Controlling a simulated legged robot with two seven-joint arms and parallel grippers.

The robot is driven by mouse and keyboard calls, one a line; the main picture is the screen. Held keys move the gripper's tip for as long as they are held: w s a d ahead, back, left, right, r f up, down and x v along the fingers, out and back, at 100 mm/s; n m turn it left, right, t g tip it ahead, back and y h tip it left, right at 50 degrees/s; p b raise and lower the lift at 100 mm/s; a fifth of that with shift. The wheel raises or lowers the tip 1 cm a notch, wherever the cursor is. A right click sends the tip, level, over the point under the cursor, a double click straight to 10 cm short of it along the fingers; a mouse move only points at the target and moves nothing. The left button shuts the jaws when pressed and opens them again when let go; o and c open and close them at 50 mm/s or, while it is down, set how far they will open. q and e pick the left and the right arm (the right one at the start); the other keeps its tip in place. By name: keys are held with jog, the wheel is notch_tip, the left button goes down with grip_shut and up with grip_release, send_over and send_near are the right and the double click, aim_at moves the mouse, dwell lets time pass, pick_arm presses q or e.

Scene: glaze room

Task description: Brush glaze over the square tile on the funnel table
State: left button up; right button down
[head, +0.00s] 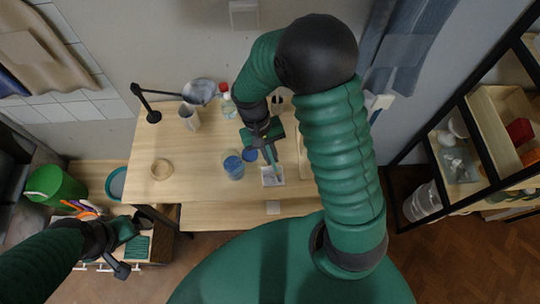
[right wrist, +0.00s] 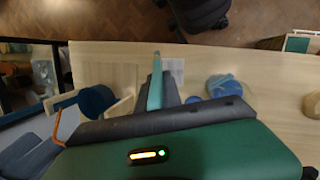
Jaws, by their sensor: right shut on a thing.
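The square tile (head: 272,182) is pale and lies near the front edge of the wooden table (head: 205,187). It also shows in the right wrist view (right wrist: 176,66). My right gripper (head: 268,147) is shut on a slim brush (right wrist: 155,85), which points toward the tile. The brush end is at or over the tile; I cannot tell whether it touches. A clear jar with blue contents (head: 234,168) stands left of the tile. My left gripper (head: 124,238) is far left, away from the table top, and its jaws are unclear.
A small blue round thing (head: 250,154) lies behind the tile. A red-capped bottle (head: 227,103), a pale vessel (head: 190,117), a black lamp (head: 153,116) and a wooden ring (head: 161,169) stand on the table. A green bucket (head: 55,188) is left, shelves (head: 465,150) right.

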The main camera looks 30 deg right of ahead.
jog(key=shift+s+r+p, duration=0.1)
jog(key=shift+r+p, duration=0.5)
jog(key=shift+r, duration=0.35)
jog(key=shift+f, duration=0.1)
